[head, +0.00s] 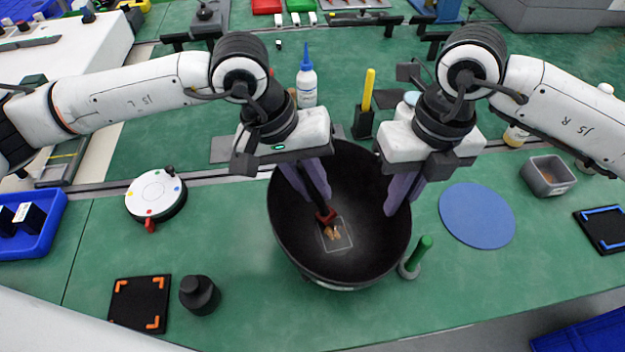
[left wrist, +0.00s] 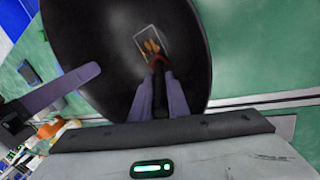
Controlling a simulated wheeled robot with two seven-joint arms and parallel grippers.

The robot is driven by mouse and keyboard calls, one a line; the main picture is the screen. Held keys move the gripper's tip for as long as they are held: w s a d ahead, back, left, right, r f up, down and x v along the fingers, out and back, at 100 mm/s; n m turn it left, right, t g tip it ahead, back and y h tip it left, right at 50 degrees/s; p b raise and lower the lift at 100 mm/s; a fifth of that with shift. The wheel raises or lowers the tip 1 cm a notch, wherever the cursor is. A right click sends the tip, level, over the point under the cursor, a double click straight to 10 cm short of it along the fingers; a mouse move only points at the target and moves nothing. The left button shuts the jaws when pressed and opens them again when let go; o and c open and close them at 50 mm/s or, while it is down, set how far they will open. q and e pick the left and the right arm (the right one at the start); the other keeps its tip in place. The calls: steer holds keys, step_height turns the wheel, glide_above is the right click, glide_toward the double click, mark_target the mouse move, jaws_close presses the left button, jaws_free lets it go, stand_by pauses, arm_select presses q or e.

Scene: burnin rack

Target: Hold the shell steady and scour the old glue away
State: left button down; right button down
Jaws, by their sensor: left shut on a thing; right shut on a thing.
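The shell (head: 295,240) is a big dark bowl, open side up, in the middle of the bench; it also fills much of the left wrist view (left wrist: 100,50). Old glue (head: 331,233) shows as tan blobs inside a pale outlined rectangle on its inner wall, also seen in the left wrist view (left wrist: 150,47). My left gripper (head: 321,198) is inside the bowl, shut on a scouring tool (head: 326,217) with a dark handle and red head. The tool's head is at the glue; contact is unclear. My right gripper (head: 397,200) is shut on the shell's right rim.
A green peg (head: 417,252) stands close to the shell's right side. A blue disc (head: 476,215) and grey bin (head: 548,176) lie farther right. A white dial (head: 155,195), black knob (head: 199,294) and orange-cornered pad (head: 140,303) are left. A blue-capped bottle (head: 306,82) stands behind.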

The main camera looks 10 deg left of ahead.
arm_select(q)
steer(key=shift+s+d, duration=0.4)
steer(key=shift+s, duration=0.4)
steer(key=shift+s+d, duration=0.4)
steer(key=shift+s, duration=0.35)
steer(key=shift+s+d, duration=0.4)
steer(key=shift+s, duration=0.4)
step_height(320, 180, up, 6)
steer(key=shift+r, duration=0.1)
step_height(320, 180, up, 3)
steer(key=shift+f, duration=0.1)
